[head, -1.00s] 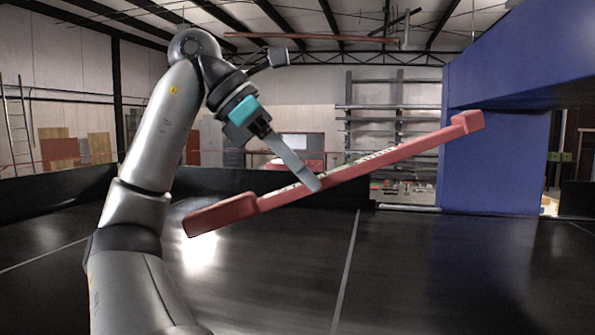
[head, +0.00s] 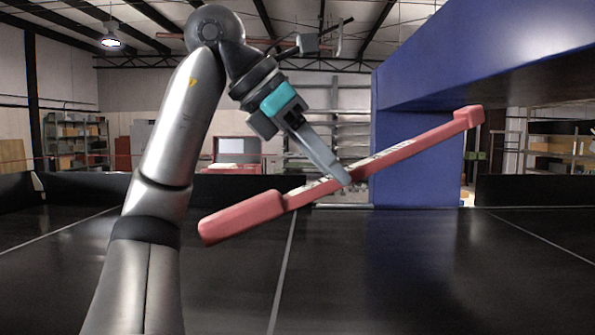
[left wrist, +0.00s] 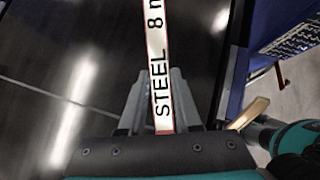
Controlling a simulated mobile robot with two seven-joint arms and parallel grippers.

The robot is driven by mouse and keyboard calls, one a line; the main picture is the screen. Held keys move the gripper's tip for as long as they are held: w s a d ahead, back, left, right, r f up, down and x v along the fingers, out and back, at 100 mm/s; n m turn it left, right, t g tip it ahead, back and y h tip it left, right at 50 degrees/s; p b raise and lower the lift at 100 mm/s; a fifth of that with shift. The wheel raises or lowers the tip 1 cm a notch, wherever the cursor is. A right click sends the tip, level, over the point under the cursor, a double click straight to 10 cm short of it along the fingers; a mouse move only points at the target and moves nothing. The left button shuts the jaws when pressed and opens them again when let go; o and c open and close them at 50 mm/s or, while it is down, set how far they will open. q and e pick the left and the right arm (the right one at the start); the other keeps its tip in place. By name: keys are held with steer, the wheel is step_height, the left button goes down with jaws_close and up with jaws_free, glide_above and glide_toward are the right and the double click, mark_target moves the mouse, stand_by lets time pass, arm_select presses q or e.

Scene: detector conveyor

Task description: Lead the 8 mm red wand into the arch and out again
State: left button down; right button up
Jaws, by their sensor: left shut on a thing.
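The red wand (head: 410,148) is a long bar with a thick handle at its near left end and a small block at its far right end. A white label on it reads "STEEL 8" in the left wrist view (left wrist: 158,60). My left gripper (head: 342,180) is shut on its middle and holds it tilted above the black belt. The blue arch (head: 415,180) has a left pillar and a beam running to the right. The wand's far end overlaps the pillar's right edge below the beam; its depth is unclear. What looks like my right gripper (left wrist: 262,126) shows partly.
The black conveyor belt (head: 240,290) with pale lines spreads below, clear in front. Low black walls (head: 535,190) bound it at the back. Part of the blue arch (left wrist: 262,40), with a dark slotted panel, is to the right in the left wrist view.

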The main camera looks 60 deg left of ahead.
mark_target(384, 165)
arm_select(q)
steer(key=w+d+p, duration=0.1)
steer(key=w+d, duration=0.5)
steer(key=w, duration=0.5)
steer(key=w+d, duration=0.7)
steer(key=w, duration=0.4)
steer(key=s+a, duration=0.3)
steer(key=s, duration=0.2)
steer(key=s+a+b, duration=0.1)
steer(key=s+a, duration=0.2)
steer(key=s, duration=0.2)
steer(key=s+a+b, duration=0.1)
steer(key=s+a, duration=0.2)
steer(key=s, duration=0.2)
steer(key=shift+s+a, duration=0.1)
steer(key=shift+s, duration=0.15)
steer(key=s+a+p, duration=0.1)
steer(key=s+a, duration=0.4)
steer(key=s, duration=0.4)
steer(key=s+a+p, duration=0.2)
steer(key=s+a, duration=0.4)
steer(key=s, duration=0.4)
steer(key=shift+s+a, duration=0.2)
steer(key=shift+s, duration=0.05)
